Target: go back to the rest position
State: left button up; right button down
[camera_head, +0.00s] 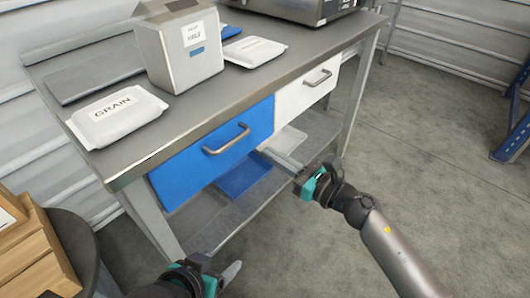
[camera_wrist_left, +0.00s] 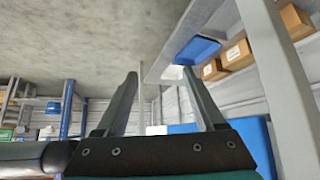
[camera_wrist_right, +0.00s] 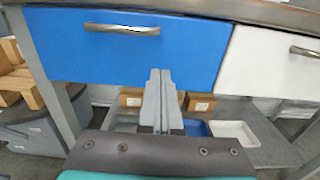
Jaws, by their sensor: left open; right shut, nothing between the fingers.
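My right gripper (camera_head: 285,160) is shut and empty in front of the workbench, by the blue drawer (camera_head: 218,153) and just below the white drawer (camera_head: 308,86). In the right wrist view its closed fingers (camera_wrist_right: 161,98) stand in front of the blue drawer front. My left gripper (camera_head: 226,276) is low at the bottom edge of the head view, partly cut off. In the left wrist view its fingers (camera_wrist_left: 162,100) are spread apart with nothing between them. Both drawers look shut.
The bench top (camera_head: 130,152) holds a grey hopper (camera_head: 180,55), a grain bag (camera_head: 117,114) and another white bag (camera_head: 254,51). A blue tray (camera_head: 244,176) sits on the lower shelf. A round table with wooden crates (camera_head: 38,255) is at lower left. The floor (camera_head: 430,150) at right is clear.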

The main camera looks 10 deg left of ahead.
pick_arm(q)
jog(key=shift+s+a+r+g+y+p, duration=0.1)
jog(key=shift+s+a+g+y+p, duration=0.15)
jog(key=shift+s+a+g, duration=0.25)
jog(key=shift+s+a+r+g+y+p, duration=0.15)
jog(key=shift+s+a+g+y, duration=0.15)
jog(key=shift+a, duration=0.35)
pick_arm(e)
jog(key=v, duration=0.7)
jog(key=shift+d, duration=0.3)
